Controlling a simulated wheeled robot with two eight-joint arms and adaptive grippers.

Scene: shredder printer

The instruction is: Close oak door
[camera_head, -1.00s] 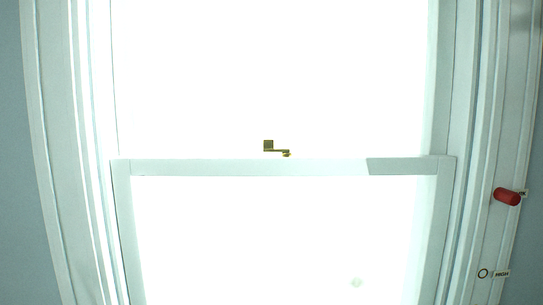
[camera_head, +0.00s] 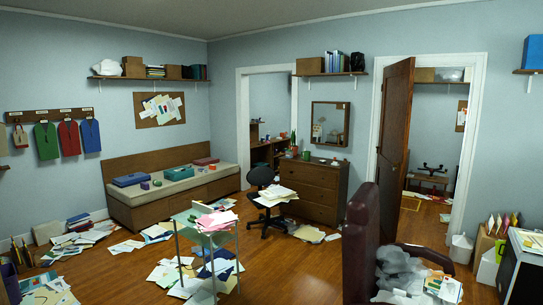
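The oak door (camera_head: 393,130) is a brown wooden door in the white frame at the right of the back wall. It stands ajar, swung into this room from the left side of its frame, with its narrow edge and part of its face showing. Through the doorway a further room with a low bench (camera_head: 428,179) is visible. Neither of my grippers shows in the head view, so whether they are open or shut is hidden.
A dark red armchair (camera_head: 362,245) piled with grey stuff stands in front of the door. A small table (camera_head: 208,232) with papers, an office chair (camera_head: 262,178) and scattered papers (camera_head: 190,275) clutter the floor. A white bin (camera_head: 461,248) stands right of the doorway. Bare wood floor lies between.

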